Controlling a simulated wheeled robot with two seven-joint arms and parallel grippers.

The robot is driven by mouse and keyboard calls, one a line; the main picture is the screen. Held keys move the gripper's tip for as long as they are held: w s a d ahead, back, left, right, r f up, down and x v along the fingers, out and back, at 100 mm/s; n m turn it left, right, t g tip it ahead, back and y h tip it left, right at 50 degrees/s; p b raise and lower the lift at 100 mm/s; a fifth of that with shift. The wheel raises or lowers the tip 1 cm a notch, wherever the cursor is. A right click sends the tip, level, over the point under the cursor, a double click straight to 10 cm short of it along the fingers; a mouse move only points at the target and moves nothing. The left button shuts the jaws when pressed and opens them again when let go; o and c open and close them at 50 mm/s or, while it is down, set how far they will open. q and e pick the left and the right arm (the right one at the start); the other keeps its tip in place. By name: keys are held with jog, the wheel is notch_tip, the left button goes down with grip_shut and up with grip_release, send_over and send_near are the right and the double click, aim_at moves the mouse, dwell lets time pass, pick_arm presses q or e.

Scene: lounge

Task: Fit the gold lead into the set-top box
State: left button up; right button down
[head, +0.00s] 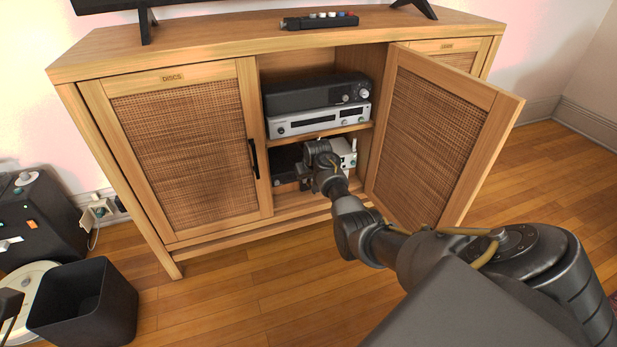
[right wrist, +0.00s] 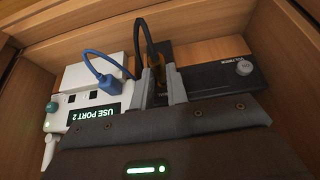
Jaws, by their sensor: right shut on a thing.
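My right gripper (head: 318,158) is inside the open middle bay of the cabinet, at the lower shelf. In the right wrist view its two fingers (right wrist: 165,88) are shut on the lead, of which a brownish-gold piece (right wrist: 173,79) shows between them. A black cable (right wrist: 142,37) loops up behind the fingers. A white box (right wrist: 83,113) with a "USE PORT 2" display, upside down in this view, stands left of the fingers. A black box with a knob (right wrist: 215,75) lies to their right. I cannot tell whether the lead's tip touches a socket.
A blue plug and cable (right wrist: 107,84) sit at the white box, close to the fingers. The open wicker door (head: 432,135) stands right of my arm. A black device and silver device (head: 318,120) fill the shelf above. A black bin (head: 85,305) stands on the floor at left.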

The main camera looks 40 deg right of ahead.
jog(key=shift+w+b, duration=0.2)
jog(key=shift+b, duration=0.1)
jog(key=shift+w+d+b, duration=0.3)
jog(key=shift+w+b, duration=0.4)
jog(key=shift+b, duration=0.05)
jog(key=c, duration=1.3)
grip_release()
